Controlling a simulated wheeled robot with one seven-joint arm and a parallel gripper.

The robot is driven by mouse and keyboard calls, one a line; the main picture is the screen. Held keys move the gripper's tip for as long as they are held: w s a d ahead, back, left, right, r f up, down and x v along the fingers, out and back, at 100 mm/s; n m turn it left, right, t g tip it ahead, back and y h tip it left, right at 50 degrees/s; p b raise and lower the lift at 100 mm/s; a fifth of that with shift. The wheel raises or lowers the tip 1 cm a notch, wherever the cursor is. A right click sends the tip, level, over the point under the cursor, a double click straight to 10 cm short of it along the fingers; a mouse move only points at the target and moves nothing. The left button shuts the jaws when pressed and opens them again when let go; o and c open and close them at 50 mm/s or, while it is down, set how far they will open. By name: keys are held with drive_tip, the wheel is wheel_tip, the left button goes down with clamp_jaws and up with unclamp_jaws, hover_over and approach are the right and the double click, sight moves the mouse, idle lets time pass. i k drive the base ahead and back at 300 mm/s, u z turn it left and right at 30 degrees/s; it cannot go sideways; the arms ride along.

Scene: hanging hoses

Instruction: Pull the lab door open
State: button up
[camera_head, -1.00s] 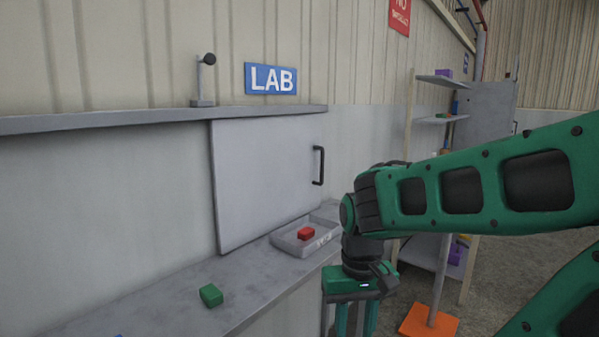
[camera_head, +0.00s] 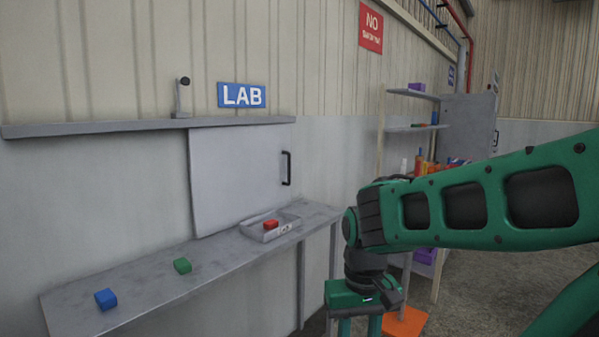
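The lab door (camera_head: 236,178) is a flat grey panel against the wall, below a grey ledge and just under the blue LAB sign (camera_head: 242,95). It looks shut. Its black bar handle (camera_head: 287,168) stands upright near the door's right edge. My gripper (camera_head: 360,326) hangs pointing down at the bottom of the view, right of and lower than the handle and well apart from it. Two green fingers show, with a gap between them. Their tips are cut off by the bottom edge of the picture.
A grey bench (camera_head: 215,254) runs below the door, bearing a blue block (camera_head: 106,299), a green block (camera_head: 183,265) and a tray (camera_head: 262,236) with a red block (camera_head: 271,224). Shelves (camera_head: 412,128) with goods stand behind my arm. An orange slab (camera_head: 408,322) lies near my gripper.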

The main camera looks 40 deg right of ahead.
sight(238, 174)
drive_tip(key=k, duration=0.8)
drive_tip(key=z, duration=1.05)
drive_tip(key=i, duration=0.95)
drive_tip(key=u, duration=0.8)
drive_tip(key=i, duration=1)
drive_tip(key=z, duration=0.05)
